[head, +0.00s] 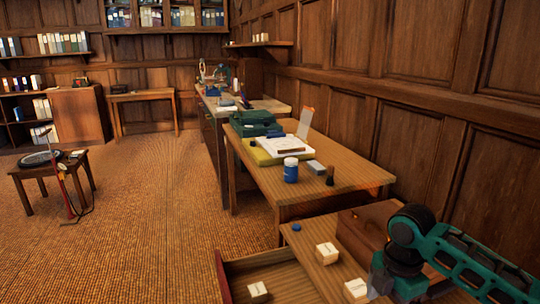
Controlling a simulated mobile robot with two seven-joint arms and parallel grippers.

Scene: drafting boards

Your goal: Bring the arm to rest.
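My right arm, teal with black joints, comes in from the lower right, over the near desk (310,262). Its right gripper (378,282) seems to be the grey-blue part at the arm's lower end, by the bottom edge. Its fingers cannot be made out, so I cannot tell whether it is open or shut. A small pale box (356,289) lies just left of it; I cannot tell whether they touch. My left arm and gripper are not in view.
A drawer (270,281) stands open with a pale box (258,291) inside. Another box (326,254) and a brown case (366,224) are on the near desk. A blue jar (291,170) stands on the table behind. The floor (150,210) at left is mostly clear around a stool (45,171).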

